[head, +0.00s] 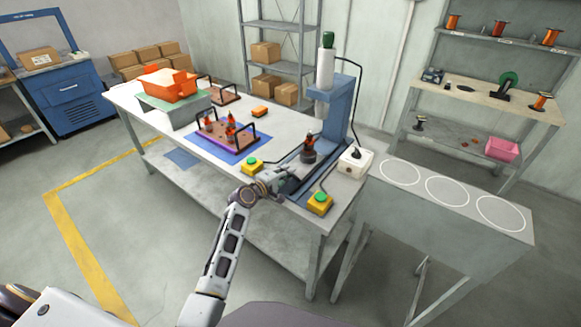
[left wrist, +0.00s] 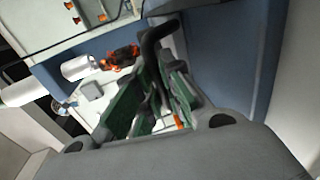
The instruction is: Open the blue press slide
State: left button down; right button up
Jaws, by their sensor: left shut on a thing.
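The blue press (head: 342,98) stands at the right end of the white table, with a white cylinder (head: 323,82) above its base. A dark armature with orange parts (head: 309,150) stands on the press's slide, under and a little in front of the cylinder. It also shows in the left wrist view (left wrist: 122,57). My left gripper (head: 290,180) is at the front end of the press. In the left wrist view its green-padded fingers (left wrist: 155,88) are shut around a black handle (left wrist: 155,42). The slide's travel is hard to judge. My right gripper is out of view.
Yellow boxes with green buttons (head: 320,203) (head: 252,166) flank the press front. A white box with a black knob (head: 355,162) stands right of it. A purple tray (head: 232,143) with armatures lies on the left. A side table with white circles (head: 447,190) adjoins.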

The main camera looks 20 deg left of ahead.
pick_arm(q)
jog(key=v, duration=0.3)
jog(key=f+p+v, duration=0.1)
jog(key=v, duration=0.2)
jog(key=shift+s+a+f, duration=0.15)
jog(key=shift+s, duration=0.35)
jog(key=shift+s+a+p, duration=0.25)
jog(key=shift+s+p, duration=0.05)
jog(key=shift+s, duration=0.4)
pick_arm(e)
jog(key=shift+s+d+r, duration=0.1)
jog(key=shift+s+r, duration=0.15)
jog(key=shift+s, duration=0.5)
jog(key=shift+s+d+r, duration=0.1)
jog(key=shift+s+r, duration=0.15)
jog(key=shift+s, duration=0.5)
pick_arm(q)
jog(key=c, duration=1.5)
grip_release()
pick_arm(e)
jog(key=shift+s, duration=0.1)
pick_arm(q)
jog(key=shift+v, duration=5.95)
